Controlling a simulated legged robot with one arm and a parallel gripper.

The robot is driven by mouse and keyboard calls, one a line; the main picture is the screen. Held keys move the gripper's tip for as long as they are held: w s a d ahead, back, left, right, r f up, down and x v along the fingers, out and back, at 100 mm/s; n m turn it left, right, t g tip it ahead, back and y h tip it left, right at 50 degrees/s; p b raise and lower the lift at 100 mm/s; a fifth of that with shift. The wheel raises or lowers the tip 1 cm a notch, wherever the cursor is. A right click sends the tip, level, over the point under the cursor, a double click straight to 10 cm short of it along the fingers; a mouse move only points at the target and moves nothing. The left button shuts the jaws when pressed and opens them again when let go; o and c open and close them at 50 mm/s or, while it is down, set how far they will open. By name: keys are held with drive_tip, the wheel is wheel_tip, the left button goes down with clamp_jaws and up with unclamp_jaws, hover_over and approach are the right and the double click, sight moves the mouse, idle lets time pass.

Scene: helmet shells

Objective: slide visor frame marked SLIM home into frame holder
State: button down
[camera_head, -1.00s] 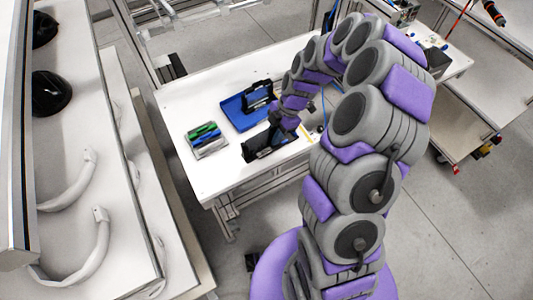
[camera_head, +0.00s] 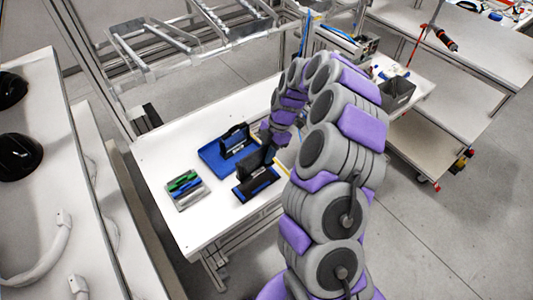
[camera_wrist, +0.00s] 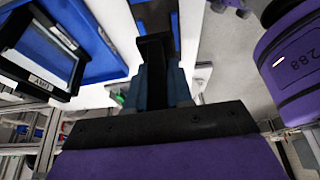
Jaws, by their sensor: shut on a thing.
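My gripper (camera_head: 268,146) reaches down over the white table and is shut on a dark frame (camera_head: 252,163), which I take to be the visor frame. In the wrist view a black bar of it (camera_wrist: 152,48) stands between the blue-grey fingers of my gripper (camera_wrist: 156,82). A black and blue holder-like piece (camera_head: 257,185) lies just below it on the table. I cannot tell whether the frame touches it or sits in it. No SLIM mark is readable on the held frame.
A blue tray (camera_head: 212,158) beside my gripper bears another upright black frame (camera_head: 235,139); a label on that frame (camera_wrist: 39,81) shows but is unclear. A grey tray (camera_head: 187,202) with green and blue pieces lies left. The table's (camera_head: 170,150) left corner is clear.

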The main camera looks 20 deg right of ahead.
drive_tip(key=shift+f+b, duration=0.1)
drive_tip(key=shift+b, duration=0.3)
drive_tip(key=shift+f, duration=0.2)
drive_tip(key=shift+f+b, duration=1.55)
drive_tip(key=shift+f, duration=1.05)
drive_tip(key=shift+b, duration=1.1)
drive_tip(key=shift+s+f+b, duration=0.1)
drive_tip(key=shift+f+b, duration=0.5)
drive_tip(key=shift+f, duration=0.5)
drive_tip(key=c, duration=0.9)
unclamp_jaws()
drive_tip(key=shift+c, duration=0.2)
drive_tip(key=shift+r, duration=0.15)
